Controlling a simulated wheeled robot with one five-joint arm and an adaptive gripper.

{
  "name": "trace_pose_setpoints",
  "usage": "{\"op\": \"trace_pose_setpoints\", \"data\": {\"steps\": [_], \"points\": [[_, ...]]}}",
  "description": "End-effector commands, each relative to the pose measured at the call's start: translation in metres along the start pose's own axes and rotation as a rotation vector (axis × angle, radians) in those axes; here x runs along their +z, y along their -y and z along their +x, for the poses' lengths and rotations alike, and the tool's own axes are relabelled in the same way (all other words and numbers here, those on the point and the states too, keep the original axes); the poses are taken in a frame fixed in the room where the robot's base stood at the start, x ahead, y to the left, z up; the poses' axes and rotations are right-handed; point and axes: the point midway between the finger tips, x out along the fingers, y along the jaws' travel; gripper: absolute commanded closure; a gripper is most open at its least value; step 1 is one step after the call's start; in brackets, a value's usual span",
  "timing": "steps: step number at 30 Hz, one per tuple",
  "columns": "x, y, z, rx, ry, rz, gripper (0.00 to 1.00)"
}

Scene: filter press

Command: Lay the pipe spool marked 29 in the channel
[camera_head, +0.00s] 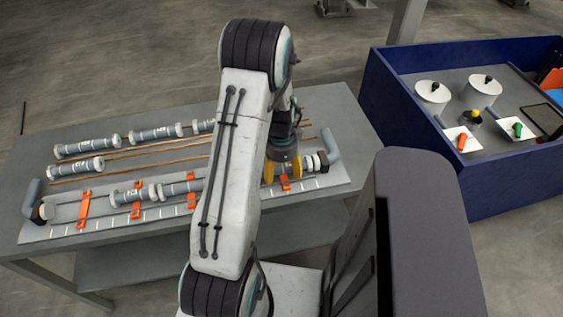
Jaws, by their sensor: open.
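Several grey pipe spools with pale flanged ends lie on the table. Three show in the back row: a left spool (78,146), a middle spool (155,133) and a right spool (203,126) partly hidden by my arm. In the front channel (62,212), a spool (127,196) and another spool (180,188) lie end to end. Their marks are too small to read, so I cannot tell which is 29. My gripper (283,170), with yellow fingers, is open and low over the channel's right part. My arm hides the channel's middle; I cannot tell what lies between the fingers.
Orange clips (85,208) cross the channel, with a grey post (31,198) at its left end and another post (331,143) at its right. Thin copper-coloured rods (130,154) run along the table. A blue-walled bench (500,187) with white containers stands at right.

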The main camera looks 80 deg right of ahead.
Motion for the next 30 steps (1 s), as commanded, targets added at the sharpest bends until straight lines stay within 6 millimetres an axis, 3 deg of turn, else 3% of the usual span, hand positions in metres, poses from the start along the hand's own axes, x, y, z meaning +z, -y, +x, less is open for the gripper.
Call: {"op": "trace_pose_setpoints", "data": {"steps": [5, 18, 30], "points": [[-0.001, 0.002, -0.018, -0.005, -0.003, 0.0, 0.32], [0.0, 0.001, -0.09, -0.004, -0.002, 0.0, 0.32], [0.0, 0.0, -0.118, -0.002, -0.001, 0.0, 0.32]]}}
